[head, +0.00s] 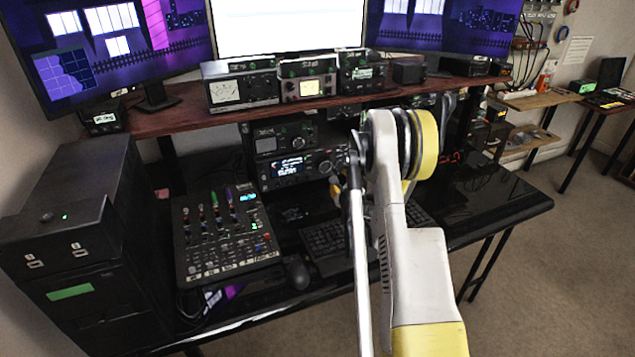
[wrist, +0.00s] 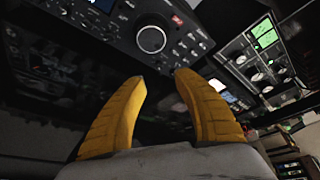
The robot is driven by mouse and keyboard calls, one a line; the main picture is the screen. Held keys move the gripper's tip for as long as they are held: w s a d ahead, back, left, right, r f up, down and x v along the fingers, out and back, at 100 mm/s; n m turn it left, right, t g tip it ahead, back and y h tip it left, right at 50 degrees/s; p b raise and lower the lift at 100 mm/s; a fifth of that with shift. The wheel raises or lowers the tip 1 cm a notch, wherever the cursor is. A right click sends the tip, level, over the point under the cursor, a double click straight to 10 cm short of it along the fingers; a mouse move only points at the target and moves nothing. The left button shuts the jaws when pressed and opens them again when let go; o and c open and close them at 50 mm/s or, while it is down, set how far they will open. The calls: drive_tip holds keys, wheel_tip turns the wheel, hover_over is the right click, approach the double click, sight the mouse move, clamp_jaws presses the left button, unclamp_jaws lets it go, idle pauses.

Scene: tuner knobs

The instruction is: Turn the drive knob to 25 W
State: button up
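My gripper (wrist: 160,77) shows in the wrist view as two yellow fingers, apart, with nothing between them. A black radio (wrist: 185,30) lies beyond the fingertips, with a large silver-rimmed knob (wrist: 151,39) and several small knobs and buttons. The fingertips are apart from the large knob in the picture. In the head view a black radio with a lit display (head: 290,168) stands under the shelf, left of my arm. My arm mostly hides the gripper there. I cannot read any label, so I cannot tell which knob is the drive knob or its setting.
Meter units (head: 240,88) stand on the wooden shelf (head: 185,112). A mixer (head: 225,235), a mouse (head: 297,274) and a keyboard (head: 325,240) lie on the black desk (head: 500,212). A tall black case (head: 70,235) stands left. The desk's right part looks fairly clear.

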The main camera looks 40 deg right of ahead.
sight(337, 173)
drive_tip(key=shift+s+f+m, duration=0.2)
drive_tip(key=shift+f+m, duration=0.1)
drive_tip(key=shift+f, duration=0.2)
drive_tip(key=shift+w+d+f, duration=0.15)
drive_tip(key=shift+f, duration=0.05)
drive_tip(key=b+x, duration=0.3)
drive_tip(key=x, duration=0.7)
drive_tip(key=shift+w+d+b, duration=0.15)
drive_tip(key=shift+w+b, duration=0.05)
drive_tip(key=shift+b, duration=0.15)
clamp_jaws()
